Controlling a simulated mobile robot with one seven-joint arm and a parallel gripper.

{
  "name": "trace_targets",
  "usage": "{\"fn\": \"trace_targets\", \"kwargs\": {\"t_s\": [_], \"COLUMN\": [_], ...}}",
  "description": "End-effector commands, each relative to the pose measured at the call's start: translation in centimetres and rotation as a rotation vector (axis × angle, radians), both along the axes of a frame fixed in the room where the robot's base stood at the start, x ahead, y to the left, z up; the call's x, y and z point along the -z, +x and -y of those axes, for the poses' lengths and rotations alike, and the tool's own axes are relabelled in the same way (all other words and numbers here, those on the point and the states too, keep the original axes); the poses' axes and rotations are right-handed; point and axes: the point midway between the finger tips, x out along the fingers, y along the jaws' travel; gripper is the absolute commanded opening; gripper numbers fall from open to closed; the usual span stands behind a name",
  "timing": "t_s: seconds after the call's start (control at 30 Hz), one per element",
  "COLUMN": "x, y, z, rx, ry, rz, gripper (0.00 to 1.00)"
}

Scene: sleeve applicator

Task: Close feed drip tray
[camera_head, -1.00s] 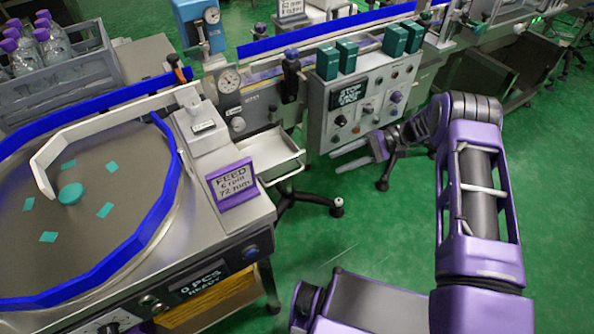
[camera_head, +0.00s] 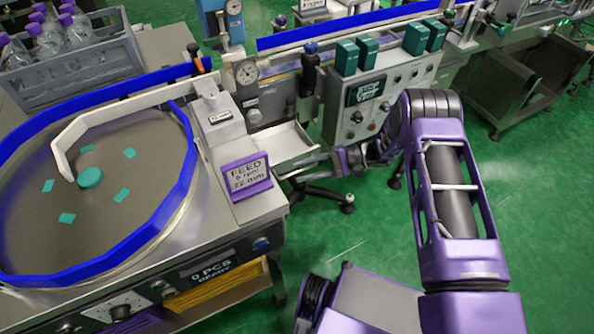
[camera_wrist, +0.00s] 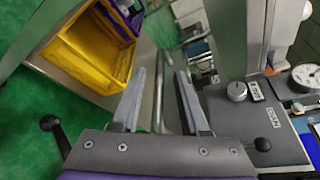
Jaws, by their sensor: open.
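The feed drip tray (camera_head: 285,146) is a shallow pale tray, pulled out from the feed unit beside the FEED sign. My gripper (camera_head: 292,172) is low at the tray's front right edge in the head view; its fingertips are hard to make out there. In the wrist view my gripper (camera_wrist: 161,100) has its two fingers apart. A thin upright metal bar shows between them, seemingly the tray's front handle. I cannot tell whether a finger touches it.
The FEED sign (camera_head: 246,176) stands just left of the tray. The control box (camera_head: 368,100) is right of it. A yellow crate (camera_wrist: 92,48) shows below the bowl machine in the wrist view. Green floor (camera_head: 400,230) is clear in front.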

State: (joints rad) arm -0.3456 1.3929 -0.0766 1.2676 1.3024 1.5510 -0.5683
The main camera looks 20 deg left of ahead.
Motion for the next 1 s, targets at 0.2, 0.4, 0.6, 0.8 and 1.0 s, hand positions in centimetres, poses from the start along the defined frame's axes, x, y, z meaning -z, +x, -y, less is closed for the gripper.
{"fn": "trace_targets", "kwargs": {"t_s": [0.2, 0.4, 0.6, 0.8, 1.0], "x": [0.5, 0.5, 0.5, 0.5, 0.5], "y": [-1.1, -1.2, -1.2, -1.1, -1.1], "z": [-1.6, -1.8, -1.8, -1.8, -1.8], "rx": [0.0, 0.0, 0.0, -0.001, -0.001], "ry": [-0.001, -0.001, -0.001, -0.001, -0.001], "rz": [0.0, 0.001, 0.001, 0.0, 0.0], "gripper": [0.45, 0.45, 0.28, 0.0, 0.0]}}
